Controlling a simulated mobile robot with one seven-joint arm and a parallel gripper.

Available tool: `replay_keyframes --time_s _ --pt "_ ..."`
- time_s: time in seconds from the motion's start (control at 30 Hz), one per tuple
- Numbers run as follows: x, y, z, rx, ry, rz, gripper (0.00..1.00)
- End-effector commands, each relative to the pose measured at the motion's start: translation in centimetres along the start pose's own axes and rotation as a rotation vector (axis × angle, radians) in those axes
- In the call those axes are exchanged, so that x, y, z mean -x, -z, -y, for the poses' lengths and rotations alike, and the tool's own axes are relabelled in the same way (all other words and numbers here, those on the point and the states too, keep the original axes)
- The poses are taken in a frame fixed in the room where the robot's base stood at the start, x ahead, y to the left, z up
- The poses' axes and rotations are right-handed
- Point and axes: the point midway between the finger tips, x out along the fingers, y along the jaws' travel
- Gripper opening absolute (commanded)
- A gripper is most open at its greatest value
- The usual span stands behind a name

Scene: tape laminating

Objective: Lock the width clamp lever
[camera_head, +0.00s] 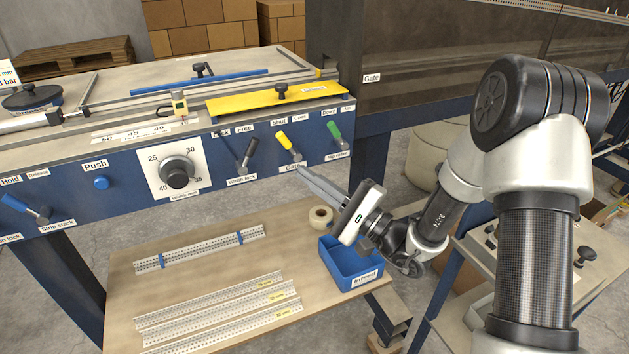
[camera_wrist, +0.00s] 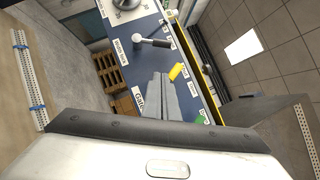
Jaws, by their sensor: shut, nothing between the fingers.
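The width lock lever (camera_head: 247,155) is a dark lever on the blue front panel, above the "Width lock" label. It tilts up and to the right, toward the "Free" label; the "Lock" label is to its left. It also shows in the wrist view as a grey rod with a rounded end (camera_wrist: 152,42). My gripper (camera_head: 302,171) is shut and empty. Its fingertips are near the "Gate" label, to the right of and slightly below the width lock lever, apart from it. In the wrist view the closed fingers (camera_wrist: 162,77) point toward the panel.
The yellow gate lever (camera_head: 284,140) is just above my fingertips, and the green nip roller lever (camera_head: 335,132) is farther right. The width dial (camera_head: 176,172) is left of the lever. Below are a blue bin (camera_head: 350,268), a tape roll (camera_head: 321,215) and perforated strips on a shelf.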

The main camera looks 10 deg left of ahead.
Motion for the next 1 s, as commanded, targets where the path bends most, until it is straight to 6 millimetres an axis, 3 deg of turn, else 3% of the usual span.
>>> replay_keyframes --time_s 0.2,0.4,0.6,1.0 --pt "-5.0 -0.2 0.0 0.001 0.000 0.006 0.00" --pt "-7.5 -1.8 0.1 -0.001 0.000 0.004 0.00" --pt "-8.6 -2.7 0.0 -0.001 0.001 0.000 0.00" --pt "-8.7 -2.9 0.0 0.000 0.000 0.000 0.00"
